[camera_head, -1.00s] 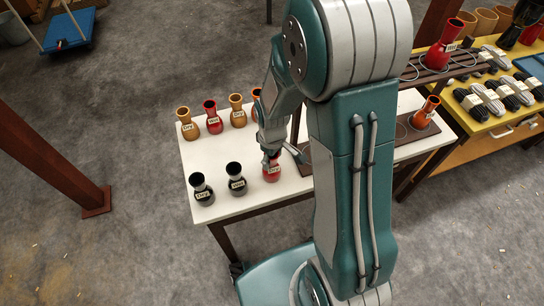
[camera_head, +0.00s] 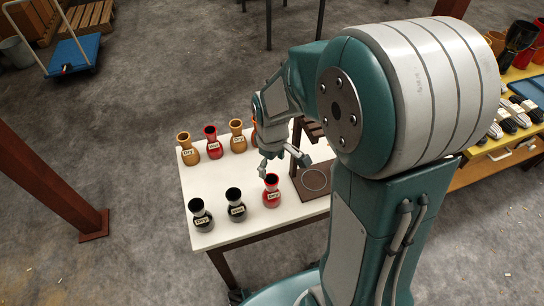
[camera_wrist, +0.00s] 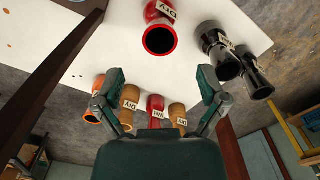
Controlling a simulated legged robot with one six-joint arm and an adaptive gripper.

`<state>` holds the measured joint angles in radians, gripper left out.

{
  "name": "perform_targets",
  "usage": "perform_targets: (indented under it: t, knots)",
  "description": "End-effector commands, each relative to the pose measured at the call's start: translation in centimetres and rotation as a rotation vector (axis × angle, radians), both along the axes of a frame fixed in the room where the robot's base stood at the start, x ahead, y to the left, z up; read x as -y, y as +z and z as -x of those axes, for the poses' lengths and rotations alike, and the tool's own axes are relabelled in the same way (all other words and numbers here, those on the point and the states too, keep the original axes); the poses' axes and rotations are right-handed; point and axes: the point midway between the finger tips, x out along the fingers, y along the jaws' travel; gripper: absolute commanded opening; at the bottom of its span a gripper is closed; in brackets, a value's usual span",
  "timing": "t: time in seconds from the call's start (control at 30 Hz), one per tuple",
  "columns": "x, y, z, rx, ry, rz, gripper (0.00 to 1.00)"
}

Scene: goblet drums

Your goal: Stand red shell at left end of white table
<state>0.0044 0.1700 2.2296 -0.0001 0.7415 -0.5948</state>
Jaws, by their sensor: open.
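A red shell (camera_head: 271,192) with a DRY tag stands upright on the white table (camera_head: 222,176), in the front row to the right of two black shells (camera_head: 201,218). In the wrist view the red shell (camera_wrist: 160,28) shows its dark open mouth. My gripper (camera_head: 283,166) is open and empty, just behind this shell and apart from it. In the wrist view my gripper's fingers (camera_wrist: 161,80) are spread with nothing between them. Another red shell (camera_head: 212,144) stands in the back row between two tan shells (camera_head: 187,149).
An orange shell (camera_wrist: 92,115) ends the back row, mostly hidden by my arm in the head view. A brown board with a ring mark (camera_head: 314,181) lies right of the red shell. The table's middle left is clear.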

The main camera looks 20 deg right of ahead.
Motion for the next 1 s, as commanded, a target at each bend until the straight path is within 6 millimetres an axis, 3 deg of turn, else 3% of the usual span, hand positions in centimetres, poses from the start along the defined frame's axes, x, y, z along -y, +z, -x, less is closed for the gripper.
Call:
perform_targets:
  t: [0.1,0.3,0.47,0.7,1.0]
  knots:
    - [0.0,1.9,-0.1,0.004,0.000,0.000,0.92]
    - [0.0,3.4,0.1,0.006,-0.006,0.000,0.92]
    - [0.0,6.1,1.3,0.066,-0.070,-0.002,0.92]
    - [-0.1,11.2,4.9,0.204,-0.235,-0.023,0.92]
    - [-0.2,15.7,10.1,0.371,-0.435,-0.083,0.92]
